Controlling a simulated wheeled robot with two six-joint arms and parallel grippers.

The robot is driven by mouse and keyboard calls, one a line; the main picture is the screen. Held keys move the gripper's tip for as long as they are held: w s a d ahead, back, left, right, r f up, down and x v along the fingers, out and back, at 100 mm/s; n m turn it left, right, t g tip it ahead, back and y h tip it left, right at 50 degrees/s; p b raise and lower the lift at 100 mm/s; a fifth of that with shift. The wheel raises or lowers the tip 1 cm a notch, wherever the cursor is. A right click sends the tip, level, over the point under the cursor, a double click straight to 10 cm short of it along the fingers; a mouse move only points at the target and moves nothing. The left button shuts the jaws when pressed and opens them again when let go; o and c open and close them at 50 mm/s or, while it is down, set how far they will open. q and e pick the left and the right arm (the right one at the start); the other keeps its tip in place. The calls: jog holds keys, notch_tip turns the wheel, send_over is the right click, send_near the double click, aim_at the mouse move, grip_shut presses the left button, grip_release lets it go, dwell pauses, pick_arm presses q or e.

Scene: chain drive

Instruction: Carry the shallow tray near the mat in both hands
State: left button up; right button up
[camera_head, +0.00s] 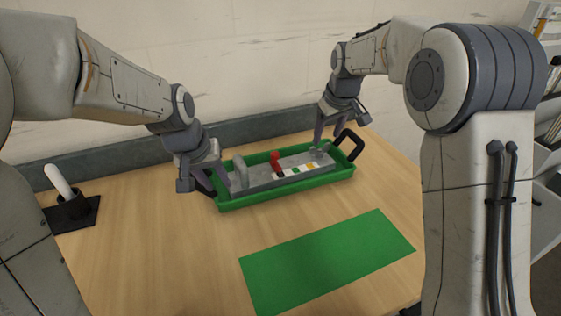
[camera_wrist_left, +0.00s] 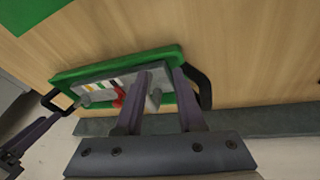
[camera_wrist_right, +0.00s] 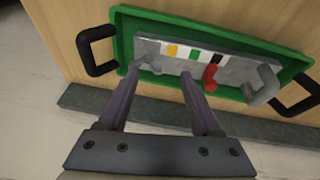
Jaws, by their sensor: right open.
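The shallow green tray (camera_head: 283,194) lies on the table behind the green mat (camera_head: 328,260). Its black handles stand at both ends; the right one (camera_head: 357,143) is clear, and the left one is partly hidden by my left gripper in the head view. My left gripper (camera_head: 218,189) is at the tray's left end; in the left wrist view its fingers (camera_wrist_left: 164,72) are apart, beside the black handle (camera_wrist_left: 204,90), with nothing visibly gripped. My right gripper (camera_head: 326,143) is open over the tray's right part; in the right wrist view its fingers (camera_wrist_right: 158,76) are beside the right-end handle (camera_wrist_right: 98,50).
A grey block with a red lever (camera_head: 276,160), a grey upright handle (camera_head: 240,171) and coloured squares sits in the tray. A black holder with a white-handled thing (camera_head: 60,183) stands at the left. A grey ledge (camera_head: 120,152) runs behind. The mat is bare.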

jog(key=t+h, duration=0.1)
send_over(355, 135)
jog(key=s, duration=0.3)
jog(key=shift+w+f+m+b, duration=0.2)
jog(key=shift+f+m+b, duration=0.1)
jog(key=shift+f, duration=0.95)
pick_arm(q)
jog(key=w+a+n+t+y, duration=0.1)
jog(key=w+a+n, duration=0.2)
jog(key=w+a, duration=0.2)
jog(key=a, duration=0.3)
jog(key=shift+w+a+f, duration=0.25)
jog(key=shift+a, duration=0.1)
jog(key=shift+w+d+f, duration=0.1)
jog(key=shift+w+f, duration=0.1)
jog(key=shift+f, duration=0.35)
pick_arm(e)
jog(key=shift+w+f, duration=0.2)
jog(key=shift+f, duration=0.3)
pick_arm(q)
jog(key=x, duration=0.9)
jog(key=shift+w+f, duration=0.1)
jog(key=shift+w, duration=0.05)
pick_arm(e)
jog(key=x, duration=0.9)
jog(key=shift+f, duration=0.1)
pick_arm(q)
jog(key=shift+c, duration=0.3)
pick_arm(e)
jog(key=shift+c, duration=0.3)
